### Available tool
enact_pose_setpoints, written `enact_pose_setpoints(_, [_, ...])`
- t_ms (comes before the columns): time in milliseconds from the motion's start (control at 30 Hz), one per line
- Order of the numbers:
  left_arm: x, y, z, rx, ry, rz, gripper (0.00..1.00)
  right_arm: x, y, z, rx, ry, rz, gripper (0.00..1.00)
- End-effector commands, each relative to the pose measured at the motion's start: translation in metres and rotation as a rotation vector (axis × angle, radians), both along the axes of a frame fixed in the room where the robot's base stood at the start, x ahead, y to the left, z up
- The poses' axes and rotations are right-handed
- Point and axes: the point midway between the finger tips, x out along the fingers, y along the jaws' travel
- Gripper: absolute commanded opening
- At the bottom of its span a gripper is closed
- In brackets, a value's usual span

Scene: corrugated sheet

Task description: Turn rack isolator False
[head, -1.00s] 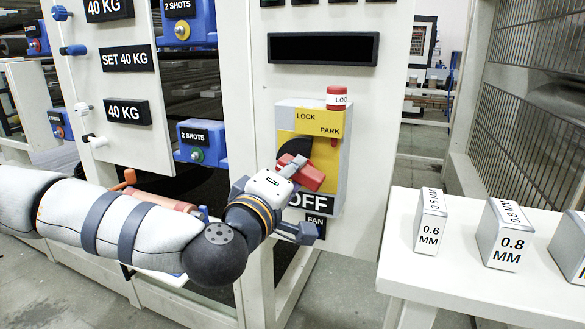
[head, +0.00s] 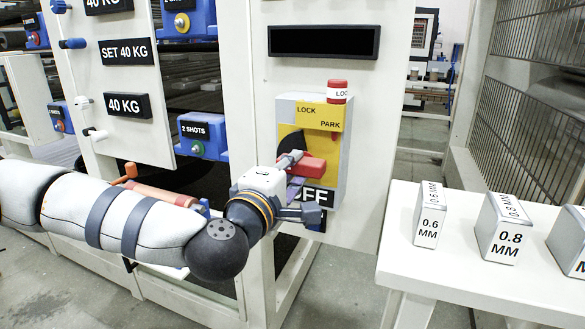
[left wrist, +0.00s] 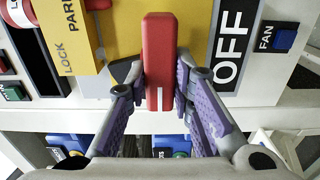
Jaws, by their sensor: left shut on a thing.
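The rack isolator is a grey box with a yellow face (head: 318,118) on a white panel, marked LOCK, PARK and OFF. Its red handle (head: 314,167) lies nearly level in the head view, above the OFF label (head: 315,195). My left gripper (head: 296,184) reaches in from the left and is shut on the handle. In the left wrist view, the red handle (left wrist: 158,50) stands between the purple-padded fingers, its white-marked end towards me. The OFF label (left wrist: 230,45) lies to its right there. My fingers partly hide the isolator. My right gripper is not in view.
A red cap with a white label (head: 337,91) sits on the isolator's top. A white table (head: 400,260) with grey gauge blocks (head: 503,228) stands to the right. Blue 2 SHOTS units (head: 200,138) are on the left. A FAN label (left wrist: 268,38) is beside OFF.

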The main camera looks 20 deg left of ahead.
Motion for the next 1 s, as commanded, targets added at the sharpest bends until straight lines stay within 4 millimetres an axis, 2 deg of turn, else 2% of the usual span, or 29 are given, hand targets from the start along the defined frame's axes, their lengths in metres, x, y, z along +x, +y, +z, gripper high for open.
enact_pose_setpoints(200, [0.001, 0.001, 0.004, 0.000, -0.010, 0.004, 0.00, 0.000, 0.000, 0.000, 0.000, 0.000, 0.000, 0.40])
enact_pose_setpoints(233, [0.001, 0.001, 0.004, 0.000, -0.010, 0.004, 0.28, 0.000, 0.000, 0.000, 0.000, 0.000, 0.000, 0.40])
enact_pose_setpoints(300, [0.001, 0.001, 0.004, 0.000, -0.009, 0.004, 0.42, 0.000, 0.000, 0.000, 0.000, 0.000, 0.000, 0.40])
enact_pose_setpoints(633, [-0.005, 0.000, 0.002, 0.001, -0.004, 0.000, 0.42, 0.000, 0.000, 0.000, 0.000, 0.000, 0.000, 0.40])
enact_pose_setpoints(900, [-0.059, 0.002, 0.002, 0.000, -0.005, 0.000, 0.42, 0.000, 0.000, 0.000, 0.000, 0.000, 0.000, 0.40])
enact_pose_setpoints(1000, [-0.071, 0.003, 0.002, 0.001, -0.006, 0.002, 0.42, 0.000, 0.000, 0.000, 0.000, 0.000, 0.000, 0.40])
